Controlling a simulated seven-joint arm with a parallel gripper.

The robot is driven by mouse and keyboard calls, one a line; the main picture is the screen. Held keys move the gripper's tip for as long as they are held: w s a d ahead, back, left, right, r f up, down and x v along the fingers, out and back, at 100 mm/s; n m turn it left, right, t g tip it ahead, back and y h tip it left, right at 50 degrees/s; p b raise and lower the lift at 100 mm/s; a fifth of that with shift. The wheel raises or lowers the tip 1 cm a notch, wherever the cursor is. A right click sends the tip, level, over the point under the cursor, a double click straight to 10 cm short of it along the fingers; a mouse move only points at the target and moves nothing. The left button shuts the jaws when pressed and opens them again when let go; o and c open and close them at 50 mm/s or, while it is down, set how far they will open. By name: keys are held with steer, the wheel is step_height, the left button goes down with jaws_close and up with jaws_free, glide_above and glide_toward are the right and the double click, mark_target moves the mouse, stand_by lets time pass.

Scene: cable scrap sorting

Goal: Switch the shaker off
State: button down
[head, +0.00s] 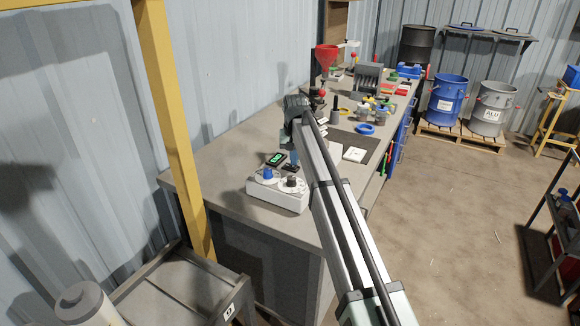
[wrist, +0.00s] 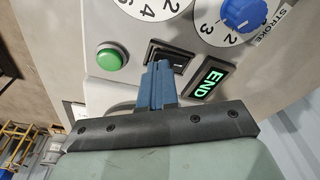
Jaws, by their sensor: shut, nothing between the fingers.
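The shaker (head: 262,196) is a pale box at the near end of the bench, with a blue knob (head: 268,173) and a dark knob (head: 291,181) on top. In the wrist view its panel carries a green round button (wrist: 112,57), a black switch (wrist: 178,60), numbered dials and a lit display reading END (wrist: 210,78). The blue stroke knob also shows in the wrist view (wrist: 243,13). My gripper (wrist: 158,72) is shut and empty, its blue fingers in front of the switch and hiding part of it. I cannot tell whether they touch it or which way it is set.
A yellow post (head: 170,120) stands at the left. Blue and grey drums (head: 447,97) stand on a pallet at the right.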

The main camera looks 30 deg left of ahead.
steer(key=shift+f, duration=0.45)
stand_by(0.4)
steer(key=shift+r, duration=3.5)
